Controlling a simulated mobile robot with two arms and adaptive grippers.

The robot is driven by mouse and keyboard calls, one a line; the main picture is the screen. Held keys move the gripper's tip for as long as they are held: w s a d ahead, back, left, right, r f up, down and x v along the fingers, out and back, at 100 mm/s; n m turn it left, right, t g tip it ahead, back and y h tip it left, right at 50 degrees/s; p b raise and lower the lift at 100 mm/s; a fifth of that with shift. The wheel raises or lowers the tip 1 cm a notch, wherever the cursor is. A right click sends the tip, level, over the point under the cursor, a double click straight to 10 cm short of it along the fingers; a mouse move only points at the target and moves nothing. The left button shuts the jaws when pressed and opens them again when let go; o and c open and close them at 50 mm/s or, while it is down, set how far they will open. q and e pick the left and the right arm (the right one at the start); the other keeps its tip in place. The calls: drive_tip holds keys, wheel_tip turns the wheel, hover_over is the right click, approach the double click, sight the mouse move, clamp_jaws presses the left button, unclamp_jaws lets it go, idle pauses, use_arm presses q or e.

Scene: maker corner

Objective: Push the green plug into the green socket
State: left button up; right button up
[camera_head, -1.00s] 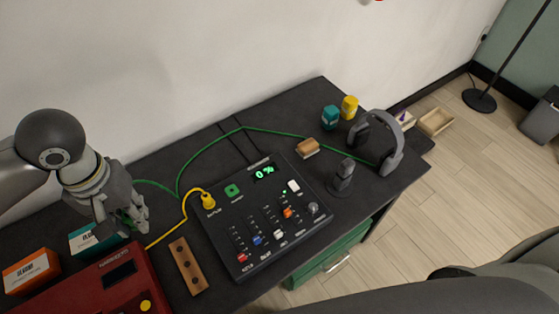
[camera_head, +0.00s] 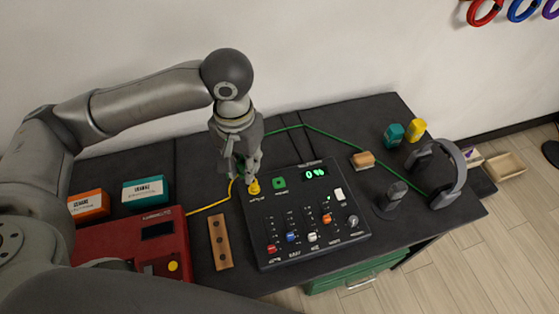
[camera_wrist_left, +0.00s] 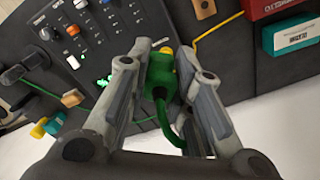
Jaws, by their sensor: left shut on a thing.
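My left gripper (camera_head: 243,174) points down above the back left corner of the black mixer panel (camera_head: 335,241). In the left wrist view it is shut on the green plug (camera_wrist_left: 160,76), whose green cable bends back between the fingers. The plug is apart from the socket. In the head view the fingers mostly hide the plug. My right gripper is not in view.
A yellow plug (camera_head: 253,187) stands in the panel close to my left gripper, left of the green socket. The green cable (camera_head: 340,145) runs across the back of the table. A wooden block (camera_head: 220,242) and a red device (camera_head: 145,250) lie left of the panel.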

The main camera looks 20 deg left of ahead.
use_arm(q)
drive_tip(key=w+d+f+m+p, duration=0.3)
drive_tip(key=w+f+m, duration=0.2)
drive_tip(key=w, duration=0.4)
drive_tip(key=w+f+m+p, duration=0.3)
drive_tip(key=f+m, duration=0.2)
drive_tip(key=f, duration=0.4)
drive_tip(key=shift+w+d+f+m, duration=0.15)
drive_tip(key=shift+d+f+m, duration=0.1)
drive_tip(key=shift+f+m, duration=0.1)
drive_tip(key=shift+f+b, duration=0.45)
wheel_tip(320, 180, down, 5)
drive_tip(key=b, duration=0.5)
drive_tip(key=shift+r, duration=0.1)
drive_tip(key=shift+p, duration=0.35)
